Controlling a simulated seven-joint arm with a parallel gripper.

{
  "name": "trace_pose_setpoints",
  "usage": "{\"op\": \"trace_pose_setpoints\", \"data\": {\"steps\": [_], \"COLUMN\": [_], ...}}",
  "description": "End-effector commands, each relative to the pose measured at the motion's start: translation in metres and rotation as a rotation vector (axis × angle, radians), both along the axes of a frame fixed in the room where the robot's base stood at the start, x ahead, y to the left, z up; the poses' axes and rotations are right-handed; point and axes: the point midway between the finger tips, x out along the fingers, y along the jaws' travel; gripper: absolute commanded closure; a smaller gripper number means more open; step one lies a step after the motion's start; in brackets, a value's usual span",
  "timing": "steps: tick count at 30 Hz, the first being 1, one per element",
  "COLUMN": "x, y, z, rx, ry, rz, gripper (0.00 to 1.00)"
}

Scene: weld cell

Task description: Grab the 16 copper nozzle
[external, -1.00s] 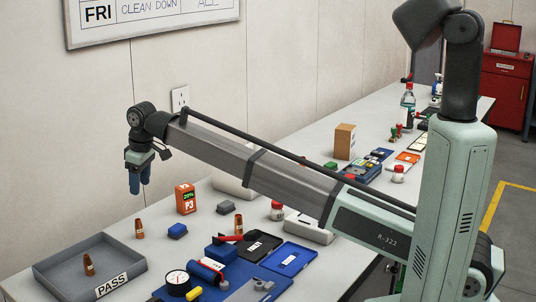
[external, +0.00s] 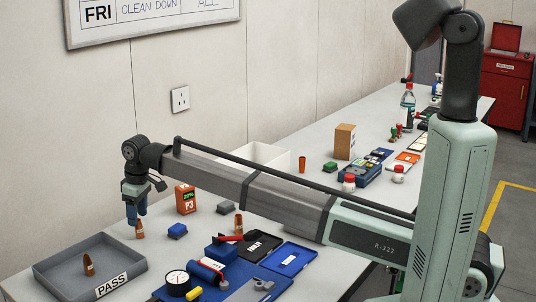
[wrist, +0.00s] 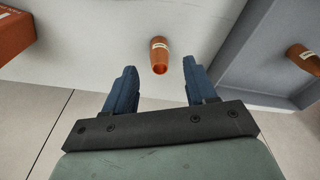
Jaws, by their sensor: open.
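A copper nozzle (external: 139,230) with a pale label band stands upright on the bench, just below my gripper (external: 136,213). In the wrist view this nozzle (wrist: 159,50) shows between and just beyond the two blue fingertips (wrist: 159,68), which are apart and empty. Its label is too small to read. A second copper nozzle (external: 88,264) stands in the grey tray and also shows at the right of the wrist view (wrist: 303,60). Another copper nozzle (external: 239,224) stands near the blue mat, and a similar copper-coloured piece (external: 302,163) stands farther back.
The grey tray (external: 56,271) marked PASS is at the front left. A gauge (external: 177,282) and tools crowd the blue mat. The wall is close behind.

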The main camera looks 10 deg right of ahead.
Motion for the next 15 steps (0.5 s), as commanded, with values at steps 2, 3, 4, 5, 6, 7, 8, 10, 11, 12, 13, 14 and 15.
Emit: {"op": "trace_pose_setpoints", "data": {"steps": [2, 3, 4, 5, 6, 7, 8, 10, 11, 12, 13, 14, 15], "x": [0.0, 0.0, 0.0, 0.0, 0.0, 0.0, 0.001, 0.001, 0.001, 0.001, 0.002, 0.002, 0.002], "y": [0.0, 0.001, 0.001, 0.001, 0.002, 0.002, 0.003, 0.004, 0.004, 0.004, 0.005, 0.005, 0.005], "z": [-0.007, -0.012, -0.016, -0.02, -0.026, -0.03, -0.034, -0.041, -0.044, -0.046, -0.047, -0.048, -0.048], "rx": [-0.001, -0.002, -0.002, -0.002, -0.002, -0.002, -0.002, -0.001, -0.001, -0.001, 0.0, 0.0, 0.0], "ry": [0.0, 0.001, 0.001, 0.001, 0.001, 0.001, 0.001, 0.0, 0.0, 0.0, 0.0, 0.0, 0.0], "rz": [0.0, 0.0, 0.0, 0.0, 0.0, 0.0, 0.0, 0.0, 0.0, 0.0, 0.0, 0.0, 0.0], "gripper": [0.44, 0.44, 0.44, 0.44, 0.44, 0.44, 0.44, 0.44, 0.44, 0.44, 0.44, 0.44, 0.44]}}
